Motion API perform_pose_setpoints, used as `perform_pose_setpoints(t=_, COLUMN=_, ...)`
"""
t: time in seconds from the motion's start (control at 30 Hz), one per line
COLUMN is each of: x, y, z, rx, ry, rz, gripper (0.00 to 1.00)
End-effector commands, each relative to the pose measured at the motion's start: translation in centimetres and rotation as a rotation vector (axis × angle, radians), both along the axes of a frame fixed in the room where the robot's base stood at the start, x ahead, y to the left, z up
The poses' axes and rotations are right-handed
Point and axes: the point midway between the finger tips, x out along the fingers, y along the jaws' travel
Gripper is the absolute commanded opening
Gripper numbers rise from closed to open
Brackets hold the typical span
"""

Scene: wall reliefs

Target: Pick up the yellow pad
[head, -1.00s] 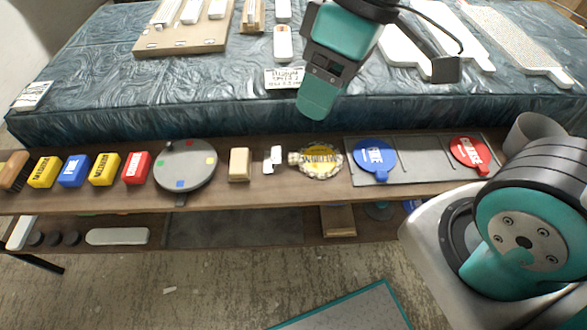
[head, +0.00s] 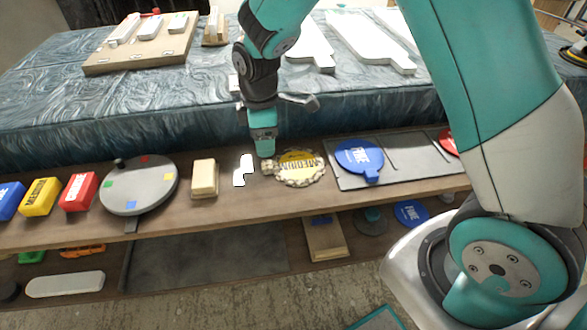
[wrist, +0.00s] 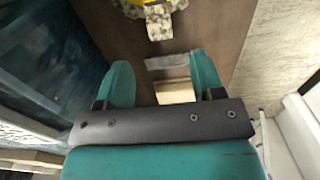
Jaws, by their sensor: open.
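The round yellow pad (head: 297,162), lettered MEDIUM, lies on the wooden shelf in the head view. It has a ragged, speckled beige rim and a tab pointing left. In the wrist view the pad (wrist: 135,9) is cut off by the top edge, with its speckled tab (wrist: 160,24) towards my gripper. My gripper (head: 265,151) points down just above and beside the tab in the head view. In the wrist view my gripper (wrist: 162,68) is open, fingers spread, with the tab beyond the fingertips. I cannot tell whether a fingertip touches the tab.
Left of the pad are a white piece (head: 243,171), a tan block (head: 204,179) and a grey disc (head: 139,186) with coloured squares. Right is a blue FINE pad (head: 359,157) on a grey mat (head: 405,174). A yellow MEDIUM block (head: 40,197) sits further left. The draped table rises behind.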

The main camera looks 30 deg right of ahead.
Motion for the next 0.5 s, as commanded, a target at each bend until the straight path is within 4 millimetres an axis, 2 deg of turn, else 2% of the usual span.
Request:
perform_pose_setpoints(t=0.03, x=-0.1, y=0.0, z=-1.1, rx=-0.001, ry=0.003, rz=0.0, gripper=0.62)
perform_pose_setpoints(t=0.1, x=-0.1, y=0.0, z=-2.0, rx=0.0, ry=0.002, rz=0.0, gripper=0.62)
perform_pose_setpoints(t=0.33, x=0.0, y=0.1, z=-3.7, rx=0.0, ry=0.002, rz=0.0, gripper=0.62)
perform_pose_setpoints(t=0.5, x=0.1, y=0.4, z=-6.4, rx=-0.001, ry=0.004, rz=0.0, gripper=0.62)
